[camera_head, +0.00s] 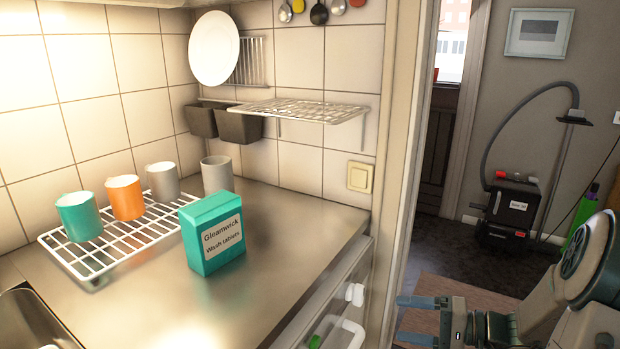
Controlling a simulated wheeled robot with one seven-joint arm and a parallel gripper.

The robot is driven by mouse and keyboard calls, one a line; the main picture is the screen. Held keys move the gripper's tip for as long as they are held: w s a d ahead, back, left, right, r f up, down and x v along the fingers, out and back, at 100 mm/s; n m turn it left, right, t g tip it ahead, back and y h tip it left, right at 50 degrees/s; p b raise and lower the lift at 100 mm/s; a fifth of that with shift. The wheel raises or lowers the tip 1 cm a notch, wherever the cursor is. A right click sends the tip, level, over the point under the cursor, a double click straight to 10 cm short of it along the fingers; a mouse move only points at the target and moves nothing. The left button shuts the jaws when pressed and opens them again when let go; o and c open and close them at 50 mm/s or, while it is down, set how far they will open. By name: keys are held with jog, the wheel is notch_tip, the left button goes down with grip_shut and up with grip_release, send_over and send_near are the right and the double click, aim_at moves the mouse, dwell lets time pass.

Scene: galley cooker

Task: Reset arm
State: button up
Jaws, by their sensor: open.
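My gripper (428,319) is at the lower right, off to the right of the counter's front edge. Its two fingers point left and stand apart, with nothing between them. My arm runs from it to the right edge of the picture. The gripper is clear of the counter (290,225) and touches nothing that I can see.
On the counter stand a teal Gleamwick box (212,232), a wire rack (110,262) with teal, orange and grey mugs, and a grey cup (216,175). White handles (354,294) stick out of the counter's front. A doorway and a black vacuum cleaner (512,212) lie behind my arm.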

jog(key=s+a+r+n+g+h+p, duration=0.3)
jog(key=s+a+r+g+h+p, duration=0.45)
jog(key=s+a+r+p, duration=0.2)
jog(key=s+r+n+t+h+p, duration=0.1)
jog(key=s+r+h+p, duration=0.1)
jog(key=r, duration=0.4)
jog(key=s+d+r+n+t+h+p, duration=0.1)
jog(key=s+r+t+h+p, duration=0.1)
jog(key=r+h+p, duration=0.3)
jog(key=shift+s+d+r+p, duration=0.2)
jog(key=shift+s+r+p, duration=0.3)
jog(key=shift+r, duration=0.45)
jog(key=shift+t, duration=0.25)
